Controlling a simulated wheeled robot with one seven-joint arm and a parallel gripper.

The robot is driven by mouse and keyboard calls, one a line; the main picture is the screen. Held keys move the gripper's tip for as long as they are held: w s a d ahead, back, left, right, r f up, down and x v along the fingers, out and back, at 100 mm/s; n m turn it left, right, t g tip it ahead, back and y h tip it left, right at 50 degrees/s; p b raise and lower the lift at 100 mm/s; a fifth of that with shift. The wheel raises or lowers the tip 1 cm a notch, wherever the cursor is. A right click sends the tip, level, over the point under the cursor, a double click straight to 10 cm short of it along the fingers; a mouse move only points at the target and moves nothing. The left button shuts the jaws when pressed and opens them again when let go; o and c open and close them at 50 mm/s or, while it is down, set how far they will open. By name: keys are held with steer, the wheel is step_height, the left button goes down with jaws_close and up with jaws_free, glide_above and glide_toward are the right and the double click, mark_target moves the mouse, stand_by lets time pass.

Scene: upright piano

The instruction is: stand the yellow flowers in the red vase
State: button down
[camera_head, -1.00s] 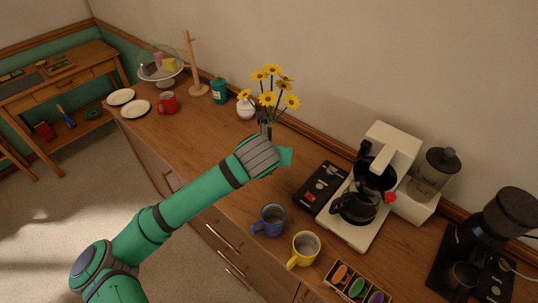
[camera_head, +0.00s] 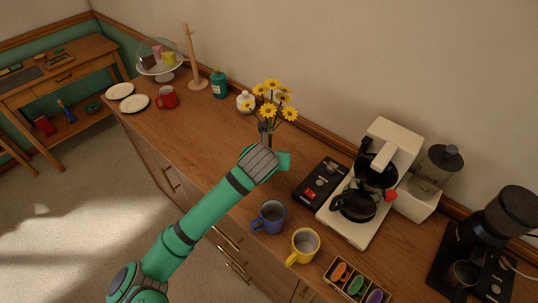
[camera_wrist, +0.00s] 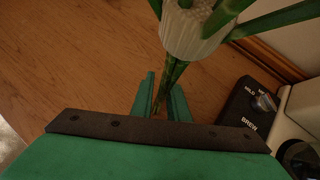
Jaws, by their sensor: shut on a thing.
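The yellow flowers (camera_head: 269,111) stand roughly upright above the wooden counter in the head view, their heads at the top. My gripper (camera_head: 267,138) is shut on their stems below the heads. In the wrist view the green stems (camera_wrist: 173,78) pass between the fingers of my gripper (camera_wrist: 161,100), and a white ribbed collar (camera_wrist: 192,32) wraps them just above. The lower stem ends are hidden by my gripper.
A small white pot (camera_head: 244,103) and a teal bottle (camera_head: 218,86) stand behind the flowers. A coffee maker (camera_head: 383,150), a black control box (camera_head: 320,183), a blue mug (camera_head: 270,217) and a yellow mug (camera_head: 304,245) are to the right. The counter's left middle (camera_head: 195,130) is bare.

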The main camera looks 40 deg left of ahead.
steer(key=c, duration=1.7)
jaws_free()
steer(key=shift+s, duration=0.1)
